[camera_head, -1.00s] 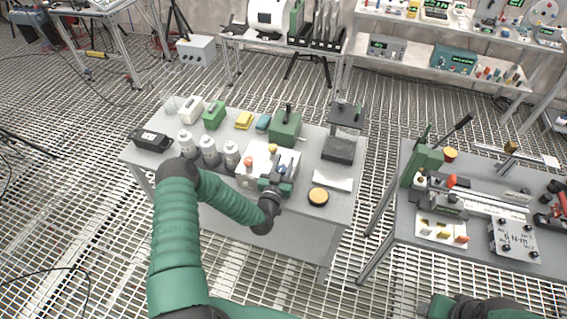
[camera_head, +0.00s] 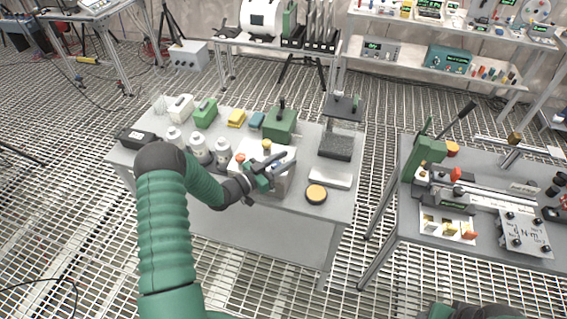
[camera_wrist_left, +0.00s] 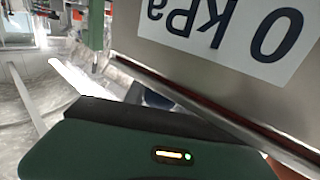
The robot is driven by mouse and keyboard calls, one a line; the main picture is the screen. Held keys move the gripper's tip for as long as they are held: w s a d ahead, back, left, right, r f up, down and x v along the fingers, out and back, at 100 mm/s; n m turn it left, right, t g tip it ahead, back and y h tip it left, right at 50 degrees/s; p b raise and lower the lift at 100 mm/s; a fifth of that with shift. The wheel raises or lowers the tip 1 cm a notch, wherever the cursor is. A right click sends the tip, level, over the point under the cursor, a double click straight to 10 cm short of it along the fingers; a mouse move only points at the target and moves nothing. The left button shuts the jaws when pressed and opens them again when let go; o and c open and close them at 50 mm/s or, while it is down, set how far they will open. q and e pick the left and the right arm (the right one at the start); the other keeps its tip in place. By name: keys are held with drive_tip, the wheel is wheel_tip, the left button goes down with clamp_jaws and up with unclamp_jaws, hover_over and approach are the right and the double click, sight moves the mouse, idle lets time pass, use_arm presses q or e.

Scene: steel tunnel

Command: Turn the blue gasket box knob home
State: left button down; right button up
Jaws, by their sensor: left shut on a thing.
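The gasket box (camera_head: 250,147) is a pale box near the front of the left table, with an orange knob (camera_head: 240,158) and a yellow knob (camera_head: 266,144) on top. My left gripper (camera_head: 268,164) is at the top of the box, shut on the blue knob, which its fingers mostly hide in the head view. In the left wrist view a dark blue piece of the knob (camera_wrist_left: 156,98) shows between my gripper's dark green body and the box's grey metal side, whose upside-down label (camera_wrist_left: 225,30) reads "0 kPa". My right gripper (camera_head: 470,312) is only partly in view at the bottom edge.
White bottles (camera_head: 198,150) stand close left of the box. A round yellow-topped item (camera_head: 316,193) and a white block (camera_head: 330,178) lie to its right. Green and yellow boxes stand behind. A second table (camera_head: 400,262) with devices is at the right, across a gap.

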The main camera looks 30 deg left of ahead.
idle(0.5)
use_arm(q)
drive_tip(key=c, duration=1)
unclamp_jaws()
drive_tip(key=shift+a, duration=0.1)
drive_tip(key=shift+s, duration=0.1)
drive_tip(key=b+v, duration=0.1)
drive_tip(key=v, duration=1.5)
drive_tip(key=shift+s+a+f+b, duration=0.15)
drive_tip(key=shift+s+a+b, duration=0.05)
drive_tip(key=shift+a+b, duration=0.15)
